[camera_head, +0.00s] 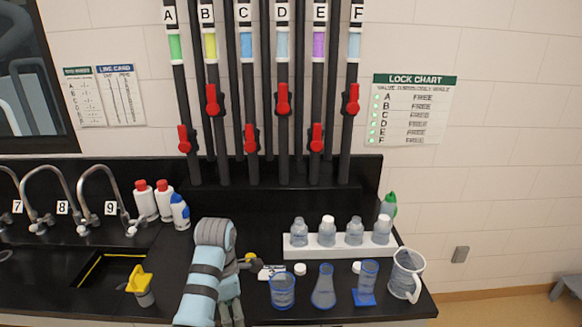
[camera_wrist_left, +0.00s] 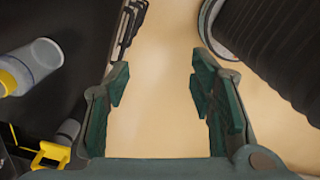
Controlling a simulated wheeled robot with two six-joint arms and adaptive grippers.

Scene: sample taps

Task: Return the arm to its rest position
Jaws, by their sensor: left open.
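My left arm reaches up from the bottom of the head view, over the front of the black counter, and bends down. Its gripper (camera_head: 231,311) hangs low near the counter's front edge, partly cut off by the frame. In the left wrist view the gripper (camera_wrist_left: 158,92) is open, with nothing between its fingers and pale floor showing below. My right gripper is in neither view.
Bottles stand in a white rack (camera_head: 340,252). A blue beaker (camera_head: 283,292), a flask (camera_head: 324,290) and a jug (camera_head: 405,275) stand right of the arm. A yellow-topped bottle (camera_head: 140,285) stands left. Red-handled pipes (camera_head: 283,100) rise behind.

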